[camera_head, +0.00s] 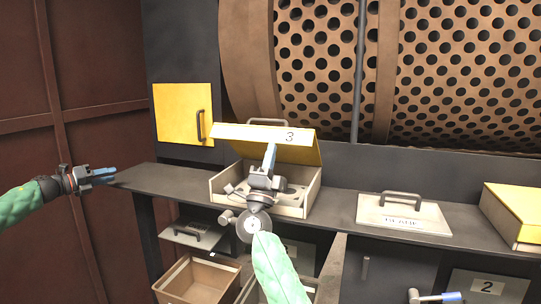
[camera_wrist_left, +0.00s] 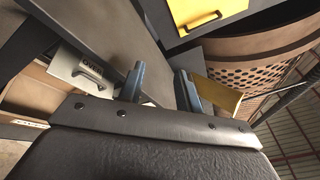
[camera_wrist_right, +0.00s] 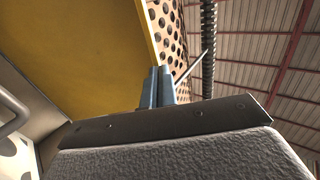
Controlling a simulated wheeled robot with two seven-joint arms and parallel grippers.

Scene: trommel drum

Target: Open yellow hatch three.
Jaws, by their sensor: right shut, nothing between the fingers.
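The yellow hatch three (camera_head: 255,133), marked 3, is a lid with a handle (camera_head: 267,121) on top. It is tilted up above its beige box (camera_head: 290,210), so the box stands open at the front. My right gripper (camera_head: 269,158) is in front of the lid, fingers pointing up at its underside. In the right wrist view its fingers (camera_wrist_right: 157,86) are together and empty beside the yellow lid (camera_wrist_right: 85,50); I cannot tell whether they touch it. My left gripper (camera_head: 108,174) is far left at the bench's end, away from the hatch. Its fingers (camera_wrist_left: 160,86) are apart and empty.
A yellow door (camera_head: 183,113) is on the dark cabinet at left. A beige lid with a handle (camera_head: 405,214) and another yellow-topped box (camera_head: 515,212) are on the bench (camera_head: 160,180) to the right. The perforated drum (camera_head: 465,70) rises behind. An open bin (camera_head: 198,280) stands below.

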